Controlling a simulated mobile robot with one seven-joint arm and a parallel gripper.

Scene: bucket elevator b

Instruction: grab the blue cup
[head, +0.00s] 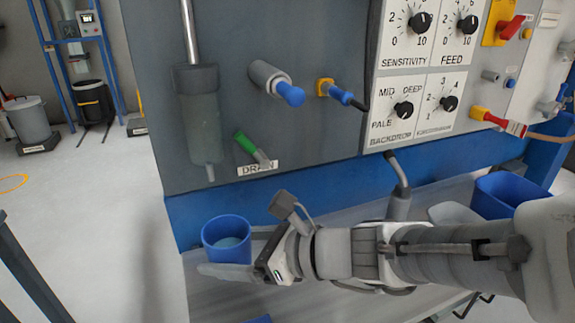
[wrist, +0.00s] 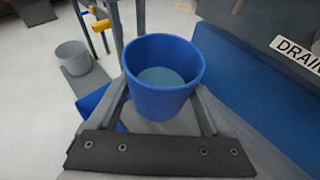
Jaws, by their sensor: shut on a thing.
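The blue cup (head: 227,240) stands upright at the left end of the grey ledge in the head view, below the panel's drain. It holds something pale blue-grey at its bottom. In the wrist view the cup (wrist: 163,82) is upright between the two fingers of my gripper (wrist: 165,112), which are shut on its sides. In the head view my gripper (head: 268,246) reaches the cup from the right. I cannot tell whether the cup's base touches the ledge.
A blue bin (head: 497,195) stands at the ledge's right. The panel has a DRAIN label (head: 257,168), a green-handled valve (head: 246,144) and several knobs above. A grey bin (head: 30,120) and a black bucket (head: 93,101) stand on the floor at far left.

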